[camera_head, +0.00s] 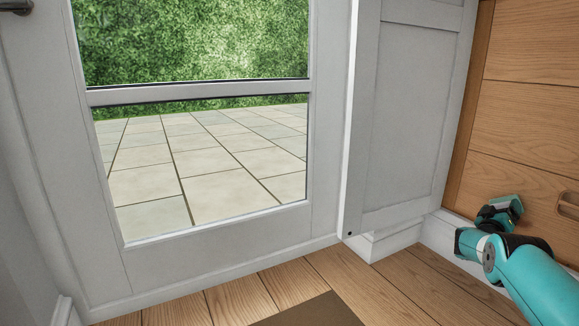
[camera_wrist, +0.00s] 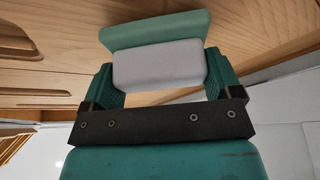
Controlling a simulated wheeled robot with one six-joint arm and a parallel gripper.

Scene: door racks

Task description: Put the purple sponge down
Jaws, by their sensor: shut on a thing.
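A two-layer block, pale grey-lavender on one side and green on the other, is in the wrist view; I take it as the purple sponge (camera_wrist: 160,66). My gripper (camera_wrist: 158,72) is shut on it, with one teal finger against each end. The sponge's underside and what lies directly beneath it are hidden. In the head view my gripper (camera_head: 499,213) is at the right, in front of the wooden drawer fronts. I cannot make out the sponge there.
A white glazed door (camera_head: 215,232) fills the left and middle, with paving and a hedge behind its glass. A white panel (camera_head: 405,110) stands right of it. Wooden drawer fronts (camera_head: 530,120) are at the right. The plank floor (camera_head: 400,275) holds a brown mat (camera_head: 312,312).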

